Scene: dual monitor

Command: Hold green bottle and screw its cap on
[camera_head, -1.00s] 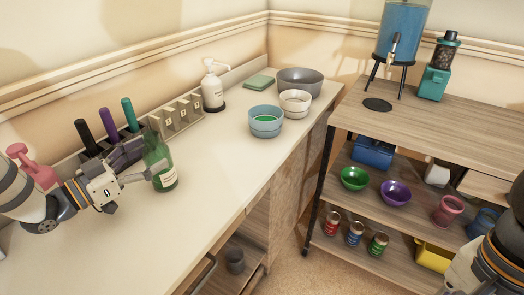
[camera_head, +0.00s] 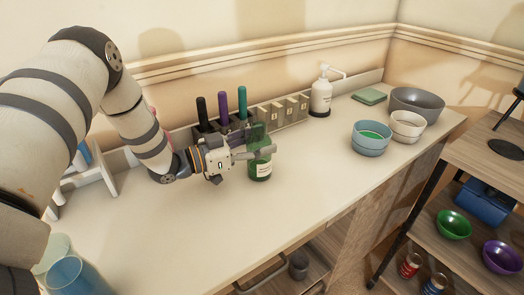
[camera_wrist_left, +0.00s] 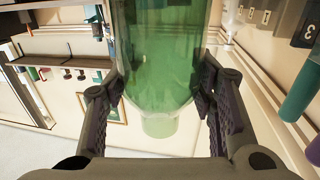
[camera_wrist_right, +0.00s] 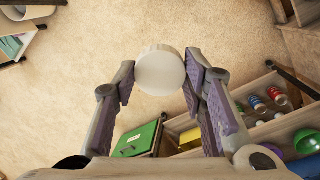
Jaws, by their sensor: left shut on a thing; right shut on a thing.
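The green bottle (camera_head: 261,171) with a pale label is upright at the counter, in front of the marker holder. I cannot tell whether its base touches the counter. My left gripper (camera_head: 256,152) is shut around its upper part. In the left wrist view the bottle (camera_wrist_left: 162,45) sits between both fingers, its bare neck (camera_wrist_left: 159,126) towards the wrist. A round white cap (camera_wrist_right: 160,70) is held between the fingertips of my right gripper (camera_wrist_right: 160,76) in the right wrist view, above the floor. The right gripper is outside the head view.
Behind the bottle stand black, purple and teal upright items and a numbered box (camera_head: 284,110). A pump bottle (camera_head: 321,95) and bowls (camera_head: 371,142) stand farther right. Clear cups (camera_head: 68,272) are at the lower left. The counter's front middle is free.

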